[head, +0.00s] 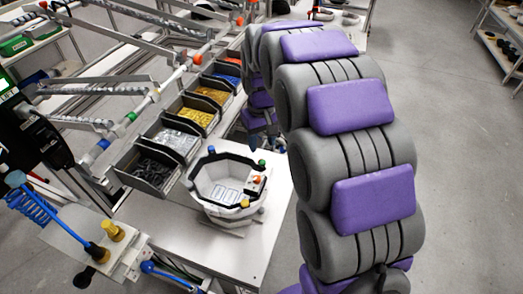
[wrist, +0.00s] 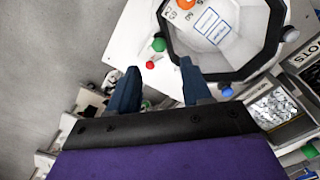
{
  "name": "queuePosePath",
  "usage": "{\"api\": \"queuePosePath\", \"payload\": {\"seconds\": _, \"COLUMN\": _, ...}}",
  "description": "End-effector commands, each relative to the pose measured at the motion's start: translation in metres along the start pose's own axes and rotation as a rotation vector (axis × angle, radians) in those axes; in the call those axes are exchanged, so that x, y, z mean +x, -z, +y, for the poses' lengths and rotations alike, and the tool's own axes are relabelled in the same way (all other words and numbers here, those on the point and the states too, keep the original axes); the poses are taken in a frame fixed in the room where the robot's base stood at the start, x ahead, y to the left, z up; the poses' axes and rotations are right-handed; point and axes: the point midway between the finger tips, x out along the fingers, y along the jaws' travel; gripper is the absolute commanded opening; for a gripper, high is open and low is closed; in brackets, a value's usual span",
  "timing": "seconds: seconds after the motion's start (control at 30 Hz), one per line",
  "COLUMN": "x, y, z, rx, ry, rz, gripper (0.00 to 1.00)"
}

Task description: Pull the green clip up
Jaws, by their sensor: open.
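The green clip (head: 262,163) is on the black rim at the right side of the white helmet shell (head: 220,209), which sits on the white table. In the wrist view the green clip (wrist: 158,44) is just beyond the fingertips, in line with the gap between them. My gripper (wrist: 160,68) is open and empty, with its two dark blue fingers apart. In the head view my gripper (head: 271,140) hangs near the far right of the shell, partly hidden by my arm. Nothing shows between the fingers touching the clip.
An orange clip (head: 257,180), a blue clip (head: 211,150) and a yellow clip (head: 245,203) are also on the shell. A red knob (wrist: 150,65) lies near the green clip. Open parts bins (head: 198,110) line the table's back left. Clear table (head: 245,250) lies in front.

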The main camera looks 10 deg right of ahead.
Motion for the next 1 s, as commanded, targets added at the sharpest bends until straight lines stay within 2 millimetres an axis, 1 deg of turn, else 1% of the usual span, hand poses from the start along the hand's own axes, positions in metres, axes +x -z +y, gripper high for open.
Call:
{"api": "queuePosePath", "payload": {"seconds": 0.03, "x": -0.013, "y": 0.002, "z": 0.0, "rx": 0.0, "ry": -0.001, "rz": 0.006, "gripper": 0.49}}
{"api": "queuePosePath", "payload": {"seconds": 0.2, "x": -0.051, "y": 0.002, "z": 0.0, "rx": 0.0, "ry": -0.001, "rz": 0.004, "gripper": 0.49}}
{"api": "queuePosePath", "payload": {"seconds": 0.3, "x": -0.071, "y": 0.003, "z": 0.0, "rx": 0.0, "ry": -0.002, "rz": 0.007, "gripper": 0.49}}
{"api": "queuePosePath", "payload": {"seconds": 0.4, "x": -0.086, "y": 0.002, "z": 0.0, "rx": 0.0, "ry": -0.001, "rz": 0.003, "gripper": 0.49}}
{"api": "queuePosePath", "payload": {"seconds": 0.5, "x": -0.096, "y": 0.002, "z": 0.0, "rx": 0.0, "ry": -0.001, "rz": 0.002, "gripper": 0.49}}
{"api": "queuePosePath", "payload": {"seconds": 0.63, "x": -0.103, "y": 0.002, "z": 0.0, "rx": 0.0, "ry": -0.001, "rz": 0.0, "gripper": 0.49}}
{"api": "queuePosePath", "payload": {"seconds": 1.0, "x": -0.105, "y": 0.001, "z": 0.0, "rx": 0.0, "ry": -0.001, "rz": -0.001, "gripper": 0.49}}
